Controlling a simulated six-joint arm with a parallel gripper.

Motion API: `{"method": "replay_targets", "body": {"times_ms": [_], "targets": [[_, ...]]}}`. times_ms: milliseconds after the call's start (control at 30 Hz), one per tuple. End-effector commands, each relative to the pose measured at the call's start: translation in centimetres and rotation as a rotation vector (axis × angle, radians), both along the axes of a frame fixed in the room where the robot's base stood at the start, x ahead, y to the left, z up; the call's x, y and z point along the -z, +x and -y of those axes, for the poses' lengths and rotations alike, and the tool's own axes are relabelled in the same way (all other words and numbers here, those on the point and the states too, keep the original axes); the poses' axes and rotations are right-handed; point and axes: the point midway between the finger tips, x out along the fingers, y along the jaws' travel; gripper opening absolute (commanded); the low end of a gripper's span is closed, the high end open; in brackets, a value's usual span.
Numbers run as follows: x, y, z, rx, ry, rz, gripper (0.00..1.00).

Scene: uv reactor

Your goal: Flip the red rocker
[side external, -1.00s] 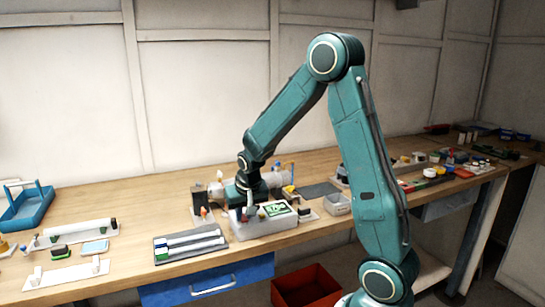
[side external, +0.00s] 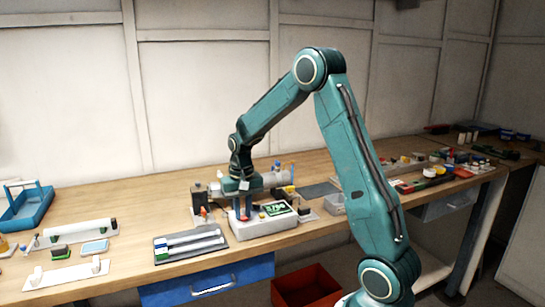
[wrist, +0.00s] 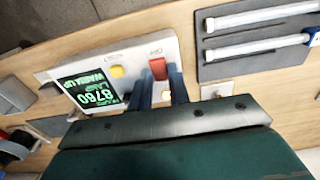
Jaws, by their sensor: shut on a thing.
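The fingers hide part of the rocker. In the side external view my gripper (side external: 244,208) is over the left part of the control box (side external: 265,225), and the rocker is mostly hidden there.
A grey tray with white tubes (wrist: 262,50) lies beside the box; it also shows in the side external view (side external: 190,245). A grey cylinder (side external: 270,180) is behind my gripper. Bare wood separates tray and box.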

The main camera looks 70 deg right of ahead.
Motion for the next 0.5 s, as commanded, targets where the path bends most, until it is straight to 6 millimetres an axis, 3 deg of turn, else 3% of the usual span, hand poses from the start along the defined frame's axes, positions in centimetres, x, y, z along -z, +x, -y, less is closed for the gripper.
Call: {"method": "replay_targets", "body": {"times_ms": [433,467,500], "targets": [[0.03,0.06,0.04,-0.003,0.023,-0.023,0.0],[0.03,0.06,0.04,-0.003,0.023,-0.023,0.24],[0.03,0.06,0.04,-0.003,0.023,-0.023,0.32]]}}
